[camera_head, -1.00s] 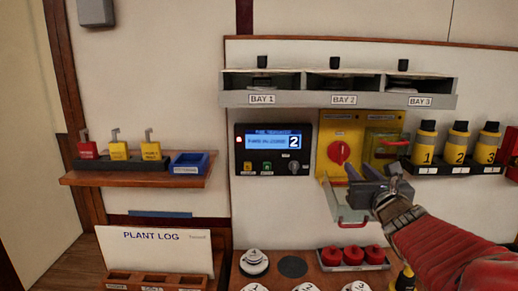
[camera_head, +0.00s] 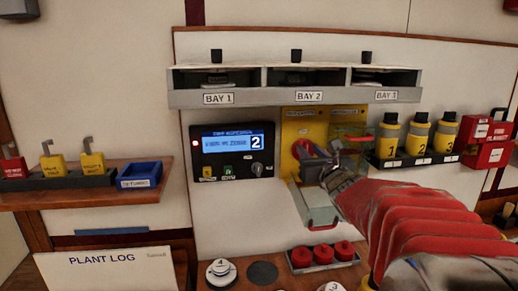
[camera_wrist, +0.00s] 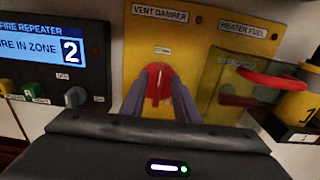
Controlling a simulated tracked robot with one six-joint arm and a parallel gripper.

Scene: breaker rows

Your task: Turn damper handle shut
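The damper handle is a red rotary handle on a yellow plate labelled VENT DAMPER (camera_wrist: 140,35). In the wrist view the handle (camera_wrist: 158,88) stands roughly upright, between my two fingers. My gripper (camera_wrist: 161,78) is open, with one finger on each side of the handle; whether the fingers touch it is hard to tell. In the head view the handle (camera_head: 303,148) is partly covered by my gripper (camera_head: 312,160), which reaches it from the lower right.
A clear cover with a red bar (camera_wrist: 272,80) is close on the right, by the HEATER FUEL label. The fire repeater panel (camera_head: 232,150) is left. The bay shelf (camera_head: 295,97) juts out above. Several bottles (camera_head: 418,138) stand right. An open tray-like flap (camera_head: 316,208) hangs below.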

